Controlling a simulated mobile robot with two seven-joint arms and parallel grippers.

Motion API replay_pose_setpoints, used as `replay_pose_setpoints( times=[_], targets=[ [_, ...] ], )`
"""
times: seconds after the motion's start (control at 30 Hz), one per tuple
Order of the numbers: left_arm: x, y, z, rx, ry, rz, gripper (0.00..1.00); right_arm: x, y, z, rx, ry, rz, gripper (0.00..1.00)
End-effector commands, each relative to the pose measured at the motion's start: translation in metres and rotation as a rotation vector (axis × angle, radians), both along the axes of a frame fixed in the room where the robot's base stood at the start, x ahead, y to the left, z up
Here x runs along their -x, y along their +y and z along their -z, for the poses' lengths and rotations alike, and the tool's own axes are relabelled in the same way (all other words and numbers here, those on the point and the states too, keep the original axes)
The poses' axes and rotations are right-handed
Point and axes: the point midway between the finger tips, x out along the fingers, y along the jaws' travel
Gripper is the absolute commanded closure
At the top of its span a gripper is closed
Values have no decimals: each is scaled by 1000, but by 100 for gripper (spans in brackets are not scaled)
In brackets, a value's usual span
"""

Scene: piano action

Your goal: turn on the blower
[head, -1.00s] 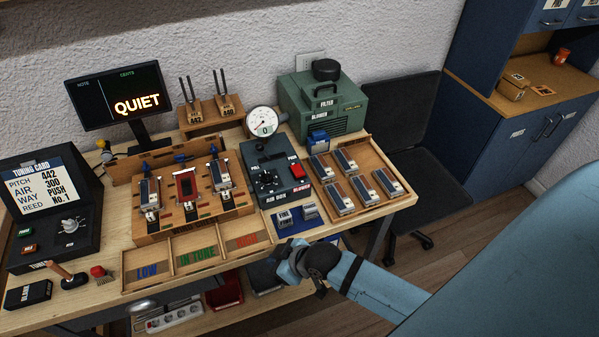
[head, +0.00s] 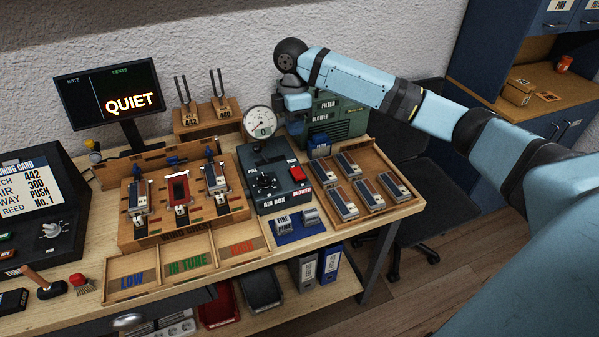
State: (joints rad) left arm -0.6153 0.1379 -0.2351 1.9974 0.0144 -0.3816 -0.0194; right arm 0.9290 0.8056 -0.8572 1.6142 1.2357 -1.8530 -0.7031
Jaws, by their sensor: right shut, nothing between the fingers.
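The green blower (head: 345,122) stands at the back of the bench, partly hidden behind my right arm. The dark air box (head: 258,201) is in front of it, with a red switch (head: 298,173) at its right side above a red BLOWER label (head: 302,190). My right gripper (head: 274,148) hangs from the wrist over the back of the air box, behind and left of the red switch. It is shut and empty, apart from the switch; its dark fingers are hard to make out. My left gripper is out of view.
A round gauge (head: 261,122) showing 0 stands close left of my right gripper. The screen (head: 110,92) reads QUIET. A wooden tray (head: 407,207) of reed blocks lies right of the air box, and the voicing chest (head: 130,240) lies left.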

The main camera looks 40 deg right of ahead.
Motion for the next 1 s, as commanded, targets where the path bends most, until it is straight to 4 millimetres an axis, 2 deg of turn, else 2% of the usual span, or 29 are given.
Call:
replay_pose_setpoints(
  times=[0.17,0.53,0.67,1.0],
  targets=[
    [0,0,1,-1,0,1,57,0,-8,-9,9,17,-6,100],
    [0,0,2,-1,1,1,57,1,-7,-2,8,16,-5,100],
    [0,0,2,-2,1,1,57,3,-6,16,7,18,-5,100],
    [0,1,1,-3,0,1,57,11,-4,87,9,17,-6,100]
  ],
)
